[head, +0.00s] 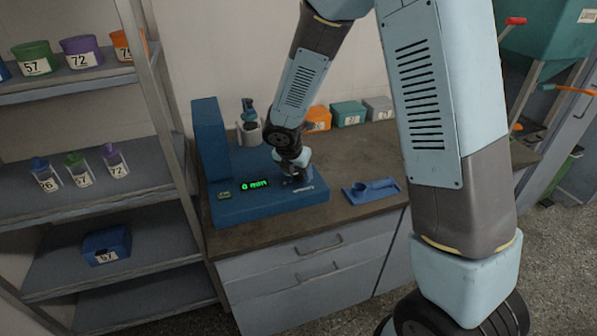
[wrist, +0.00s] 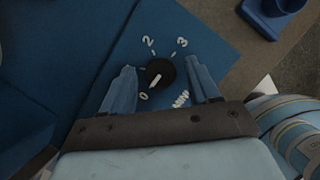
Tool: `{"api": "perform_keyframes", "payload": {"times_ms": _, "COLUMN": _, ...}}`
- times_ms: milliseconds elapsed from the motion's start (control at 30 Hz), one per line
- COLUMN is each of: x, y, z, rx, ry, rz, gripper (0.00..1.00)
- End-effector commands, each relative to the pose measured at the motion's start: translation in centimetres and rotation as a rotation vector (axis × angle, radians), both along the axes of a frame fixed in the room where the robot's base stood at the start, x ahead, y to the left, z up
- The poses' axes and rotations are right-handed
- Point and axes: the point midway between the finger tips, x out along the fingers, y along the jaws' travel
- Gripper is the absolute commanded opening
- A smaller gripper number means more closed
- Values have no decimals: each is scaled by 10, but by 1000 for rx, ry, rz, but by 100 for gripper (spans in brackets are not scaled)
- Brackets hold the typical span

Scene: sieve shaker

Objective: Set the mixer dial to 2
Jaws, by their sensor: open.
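The mixer dial (wrist: 160,73) is a small round black knob with a white pointer line on a blue panel. The pointer points lower left, toward the white 0 mark. The 2 mark (wrist: 148,42) is above the dial and the 3 mark (wrist: 182,42) is above right; no 1 shows. My gripper (wrist: 160,67) is open, with one blue finger on each side of the dial. I cannot tell if the fingers touch it. In the head view the blue mixer (head: 210,150) has a green display (head: 254,185) reading "0 min", and my gripper (head: 296,178) hides the dial.
A blue tray (head: 371,191) with a scoop lies right of the mixer on the counter (head: 340,160). A holder (head: 249,131) and several coloured bins (head: 349,113) stand at the back. Shelves with numbered containers stand at left. The counter's front edge is close to the mixer.

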Motion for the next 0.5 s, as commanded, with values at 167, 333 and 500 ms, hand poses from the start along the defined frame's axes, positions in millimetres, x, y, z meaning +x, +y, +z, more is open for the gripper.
{"api": "perform_keyframes", "payload": {"times_ms": 167, "x": 0, "y": 0, "z": 0, "rx": 0, "ry": 0, "rz": 0, "gripper": 58}}
{"api": "perform_keyframes", "payload": {"times_ms": 333, "x": 0, "y": 0, "z": 0, "rx": 0, "ry": 0, "rz": -1, "gripper": 42}}
{"api": "perform_keyframes", "payload": {"times_ms": 500, "x": 0, "y": 0, "z": 0, "rx": 0, "ry": 0, "rz": -1, "gripper": 25}}
